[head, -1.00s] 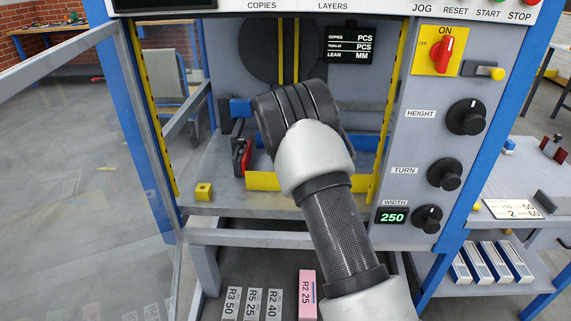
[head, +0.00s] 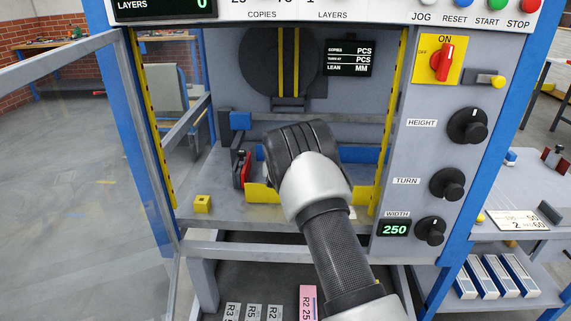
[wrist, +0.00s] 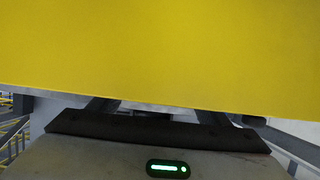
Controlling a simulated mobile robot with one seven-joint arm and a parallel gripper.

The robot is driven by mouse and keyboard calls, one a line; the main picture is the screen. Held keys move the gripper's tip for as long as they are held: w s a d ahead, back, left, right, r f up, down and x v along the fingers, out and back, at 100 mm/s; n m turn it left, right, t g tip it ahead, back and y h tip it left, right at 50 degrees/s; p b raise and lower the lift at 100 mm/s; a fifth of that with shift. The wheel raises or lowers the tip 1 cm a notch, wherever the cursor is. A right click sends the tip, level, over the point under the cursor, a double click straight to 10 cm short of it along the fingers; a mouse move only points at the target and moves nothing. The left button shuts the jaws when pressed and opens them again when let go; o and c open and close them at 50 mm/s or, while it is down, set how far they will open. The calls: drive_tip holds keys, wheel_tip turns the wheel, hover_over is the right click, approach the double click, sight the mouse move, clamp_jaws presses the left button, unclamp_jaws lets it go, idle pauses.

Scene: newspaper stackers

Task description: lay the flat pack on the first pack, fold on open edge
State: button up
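No flat pack or first pack can be made out in either view; my arm covers the middle of the stacker bay. The bay has a yellow plate (head: 262,193) low at its front, partly behind my wrist. My gripper points into the bay in the head view, hidden behind my wrist. In the wrist view its two dark fingers (wrist: 156,111) stand wide apart, and a broad yellow surface (wrist: 160,50) hides their tips. Whether anything is between the tips cannot be seen. A small pale patch (head: 352,212) shows just right of my arm.
A red part (head: 242,170) and a yellow block (head: 202,204) are left of my arm. Yellow-edged posts flank the bay, with a clear guard panel (head: 80,150) at left. Knobs line the right panel (head: 440,150); the width display (head: 395,229) reads 250. Labelled bars (head: 308,300) lie below.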

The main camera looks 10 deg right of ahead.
drive_tip(key=s+a+r+n+g+y+p, duration=0.1)
drive_tip(key=s+a+r+g+y, duration=0.1)
drive_tip(key=s+r, duration=1)
drive_tip(key=s+a+r+g+y+p, duration=0.1)
drive_tip(key=s+r, duration=0.7)
drive_tip(key=s, duration=0.7)
drive_tip(key=s+d+r+g, duration=0.1)
drive_tip(key=s+g, duration=0.1)
drive_tip(key=s, duration=1.3)
drive_tip(key=s+d+r+n+g, duration=0.1)
drive_tip(key=s+d+g, duration=0.1)
drive_tip(key=s, duration=1.3)
drive_tip(key=shift+g, duration=0.4)
